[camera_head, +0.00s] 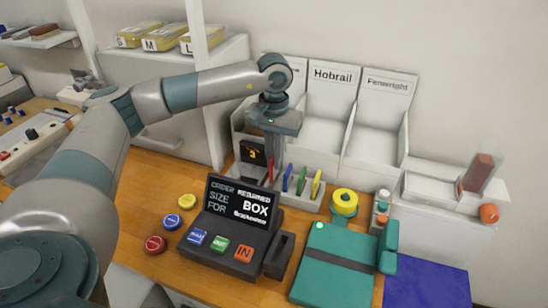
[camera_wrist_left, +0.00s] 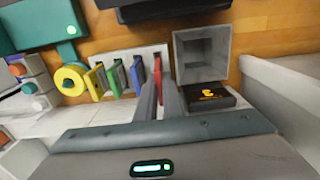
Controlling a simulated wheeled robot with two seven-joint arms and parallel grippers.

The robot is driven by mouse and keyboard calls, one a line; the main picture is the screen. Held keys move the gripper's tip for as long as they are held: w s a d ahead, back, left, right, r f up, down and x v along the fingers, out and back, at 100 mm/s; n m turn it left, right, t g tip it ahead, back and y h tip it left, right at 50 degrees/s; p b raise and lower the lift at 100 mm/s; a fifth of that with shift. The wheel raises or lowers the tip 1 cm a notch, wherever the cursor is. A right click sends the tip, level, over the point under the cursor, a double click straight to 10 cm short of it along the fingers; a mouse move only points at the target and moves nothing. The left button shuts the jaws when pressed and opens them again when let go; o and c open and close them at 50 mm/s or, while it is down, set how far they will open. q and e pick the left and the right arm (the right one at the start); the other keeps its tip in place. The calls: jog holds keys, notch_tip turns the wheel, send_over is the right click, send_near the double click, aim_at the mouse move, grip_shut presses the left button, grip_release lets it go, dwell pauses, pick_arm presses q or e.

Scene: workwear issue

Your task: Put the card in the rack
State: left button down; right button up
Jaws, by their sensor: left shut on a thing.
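The grey rack (camera_head: 300,196) stands on the wooden counter behind the terminal, with blue (camera_head: 287,178), green (camera_head: 302,179) and yellow (camera_head: 317,184) cards upright in it. My left gripper (camera_head: 271,156) points down at the rack's left end. It is shut on a red card (camera_head: 271,174), which also shows between the fingers in the left wrist view (camera_wrist_left: 158,72). The red card stands in line with the others at the rack's end. I cannot tell if its lower edge is seated in a slot. My right gripper is out of view.
A black terminal (camera_head: 232,225) with a screen and buttons stands in front. A black display (camera_head: 253,153) and an open grey box (camera_wrist_left: 200,34) are beside the rack. Labelled bins rise behind.

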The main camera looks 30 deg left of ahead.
pick_arm(q)
jog(key=shift+f+b, duration=0.5)
dwell(0.3)
jog(key=shift+f, duration=0.1)
